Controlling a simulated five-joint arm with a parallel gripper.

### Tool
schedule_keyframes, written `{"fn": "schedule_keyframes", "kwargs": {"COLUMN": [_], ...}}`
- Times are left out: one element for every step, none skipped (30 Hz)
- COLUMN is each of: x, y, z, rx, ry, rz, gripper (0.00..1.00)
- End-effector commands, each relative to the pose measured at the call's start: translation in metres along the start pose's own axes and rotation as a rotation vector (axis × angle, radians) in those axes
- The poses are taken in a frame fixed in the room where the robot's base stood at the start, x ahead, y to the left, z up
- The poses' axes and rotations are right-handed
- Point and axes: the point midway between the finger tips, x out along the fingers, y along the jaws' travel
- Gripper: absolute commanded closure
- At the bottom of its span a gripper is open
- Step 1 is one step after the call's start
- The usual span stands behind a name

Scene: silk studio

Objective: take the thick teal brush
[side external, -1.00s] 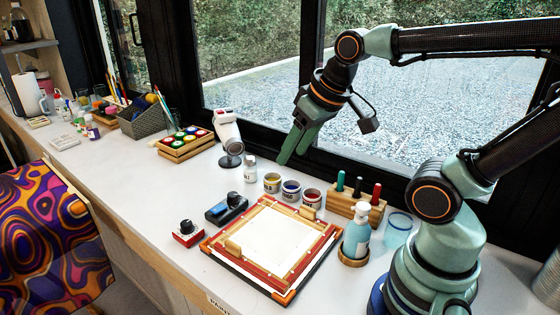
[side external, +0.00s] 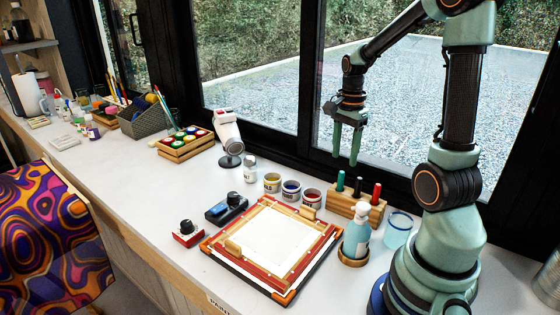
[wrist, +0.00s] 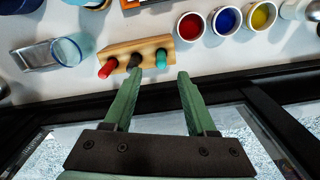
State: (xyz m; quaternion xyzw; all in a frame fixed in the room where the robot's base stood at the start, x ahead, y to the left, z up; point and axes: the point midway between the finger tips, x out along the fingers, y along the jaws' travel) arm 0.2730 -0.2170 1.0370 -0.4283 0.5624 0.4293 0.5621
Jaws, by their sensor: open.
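The thick teal brush (side external: 341,181) stands upright at the left end of a wooden block holder (side external: 353,208), beside a black brush (side external: 358,187) and a red brush (side external: 376,194). In the wrist view the teal brush (wrist: 161,59) is at the holder's right end, just beyond the gap between my fingertips. My gripper (side external: 344,160) is open and empty, pointing down above the teal brush in the side view. In the wrist view, the left fingertip of my gripper (wrist: 160,76) appears close to the black brush (wrist: 134,61). The lower parts of the brushes are hidden in the holder.
Paint pots (side external: 291,191) stand left of the holder. A pump bottle (side external: 356,236) stands in front of it and a blue-rimmed glass (side external: 398,230) to its right. The window frame (side external: 400,182) runs close behind. A screen frame (side external: 270,248) lies in front.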

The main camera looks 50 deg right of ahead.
Motion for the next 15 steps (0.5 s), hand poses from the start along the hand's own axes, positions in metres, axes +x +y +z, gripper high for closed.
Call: {"fn": "schedule_keyframes", "kwargs": {"x": [0.010,0.015,0.020,0.024,0.027,0.030,0.033,0.034,0.036,0.037,0.040,0.043,0.047,0.052,0.058], "y": [0.001,0.001,0.001,0.001,0.000,0.000,0.000,0.000,0.000,0.000,0.000,0.000,0.000,0.000,-0.001], "z": [0.001,0.001,0.001,0.001,0.001,0.001,0.001,0.001,0.001,0.001,0.000,0.000,0.000,-0.001,-0.001], "rx": [-0.001,-0.002,-0.002,-0.003,-0.003,-0.003,-0.003,-0.004,-0.004,-0.004,-0.004,-0.004,-0.004,-0.004,-0.004], "ry": [-0.002,-0.002,-0.002,-0.001,-0.001,-0.001,-0.001,-0.001,-0.001,-0.001,0.000,-0.001,-0.002,-0.001,-0.002], "rz": [0.005,0.005,0.005,0.003,0.003,0.002,0.001,0.001,0.001,0.001,0.001,0.002,0.004,0.003,0.004], "gripper": [0.43,0.43,0.43,0.43,0.43,0.43,0.43,0.43,0.43,0.43,0.43,0.43,0.43,0.43,0.43]}}
